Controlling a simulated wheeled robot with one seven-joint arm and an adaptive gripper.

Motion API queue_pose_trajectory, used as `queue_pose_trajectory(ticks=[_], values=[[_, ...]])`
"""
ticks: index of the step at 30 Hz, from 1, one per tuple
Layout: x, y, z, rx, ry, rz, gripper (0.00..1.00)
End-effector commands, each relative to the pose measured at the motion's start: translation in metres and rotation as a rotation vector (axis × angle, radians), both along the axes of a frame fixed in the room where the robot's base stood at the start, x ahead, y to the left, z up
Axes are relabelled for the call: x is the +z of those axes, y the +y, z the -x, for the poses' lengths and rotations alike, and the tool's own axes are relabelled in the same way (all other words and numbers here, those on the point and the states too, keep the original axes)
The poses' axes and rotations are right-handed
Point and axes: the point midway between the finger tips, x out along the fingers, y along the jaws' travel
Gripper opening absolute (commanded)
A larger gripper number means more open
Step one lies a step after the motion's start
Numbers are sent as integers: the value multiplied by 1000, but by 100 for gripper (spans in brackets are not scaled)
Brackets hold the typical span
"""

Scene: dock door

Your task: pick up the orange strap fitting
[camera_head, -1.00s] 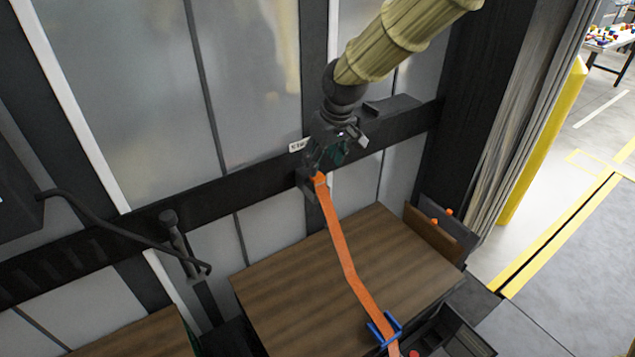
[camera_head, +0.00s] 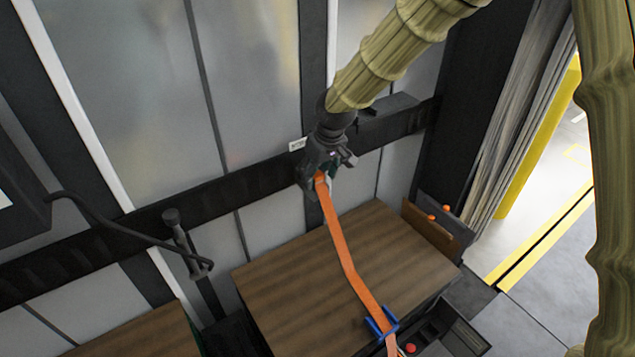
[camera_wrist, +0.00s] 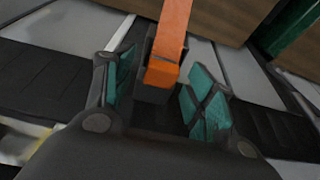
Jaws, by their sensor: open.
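The orange strap fitting (camera_wrist: 162,74) is at the upper end of the orange strap (camera_head: 345,255), at a dark holder on the black wall rail. In the wrist view it lies between the two teal-padded fingers of my gripper (camera_wrist: 160,92), with gaps on both sides. My gripper (camera_head: 318,178) is open around the fitting and does not visibly touch it. In the head view the gripper hides most of the fitting. The strap runs down across the brown wooden crate (camera_head: 285,290) to a blue buckle (camera_head: 382,322).
The black rail (camera_head: 190,192) crosses the grey wall panels. A dark handle (camera_head: 180,235) and a bent rod stand left of the gripper. Brown and dark boards (camera_head: 438,230) stand at the crate's right. A yellow post (camera_head: 540,150) and open floor lie further right.

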Motion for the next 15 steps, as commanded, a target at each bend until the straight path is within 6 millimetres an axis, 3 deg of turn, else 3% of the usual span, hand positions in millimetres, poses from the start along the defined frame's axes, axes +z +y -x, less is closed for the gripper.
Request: queue_pose_trajectory(ticks=[1,9,15], values=[[0,0,0,0,0,0,52],[0,0,0,0,0,0,4],[1,0,0,0,-1,-1,4]])
